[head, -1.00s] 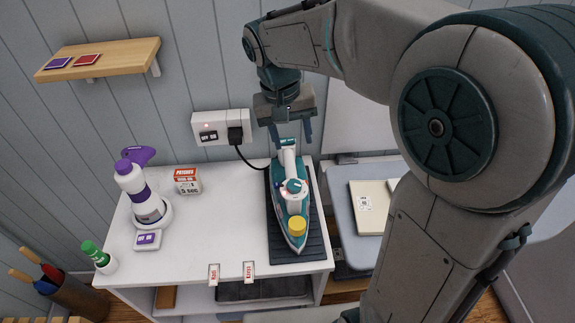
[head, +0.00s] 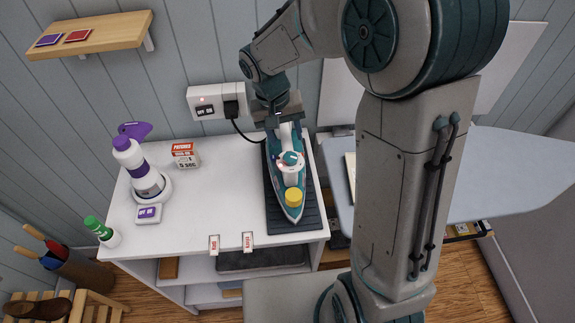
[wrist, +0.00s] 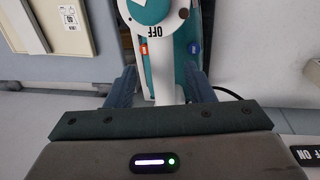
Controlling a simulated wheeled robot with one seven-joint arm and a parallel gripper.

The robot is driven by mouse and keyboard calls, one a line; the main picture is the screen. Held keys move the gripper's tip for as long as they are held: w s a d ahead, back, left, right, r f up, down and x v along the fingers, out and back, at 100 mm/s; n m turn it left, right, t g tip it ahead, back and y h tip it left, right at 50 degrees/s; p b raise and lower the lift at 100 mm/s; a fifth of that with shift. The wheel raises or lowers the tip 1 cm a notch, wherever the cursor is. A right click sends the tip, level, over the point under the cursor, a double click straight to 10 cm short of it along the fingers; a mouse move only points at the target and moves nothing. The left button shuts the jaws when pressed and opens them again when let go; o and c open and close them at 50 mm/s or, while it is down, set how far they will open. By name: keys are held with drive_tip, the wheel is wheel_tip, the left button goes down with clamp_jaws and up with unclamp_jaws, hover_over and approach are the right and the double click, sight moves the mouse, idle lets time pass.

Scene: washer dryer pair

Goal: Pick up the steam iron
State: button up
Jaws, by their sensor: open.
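The steam iron (head: 290,178) is teal and white with a yellow cap at its near end. It lies on a dark ribbed mat (head: 309,212) on the white cabinet top, its handle end toward the wall. My gripper (head: 284,124) is at the handle end, close over it. In the wrist view, the two dark blue fingers of my gripper (wrist: 160,82) stand apart, one on each side of the iron's white handle (wrist: 166,75). A dial marked OFF shows on the iron (wrist: 158,22). Finger contact with the handle cannot be told.
A wall socket with a black plug (head: 231,107) and cord is behind the iron. A purple-topped spray bottle (head: 137,170), a red and white box (head: 185,155) and a green-capped bottle (head: 102,231) stand left. An ironing board (head: 500,170) is at right. The cabinet's middle (head: 220,195) is clear.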

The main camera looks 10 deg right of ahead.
sight(286, 139)
drive_tip(key=shift+w+d+f+p, duration=0.1)
drive_tip(key=shift+f+p, duration=0.05)
drive_tip(key=shift+f, duration=0.8)
drive_tip(key=shift+w+d+f+p, duration=0.1)
drive_tip(key=shift+f+p, duration=0.05)
drive_tip(key=shift+f, duration=0.75)
clamp_jaws()
drive_tip(key=shift+r, duration=0.15)
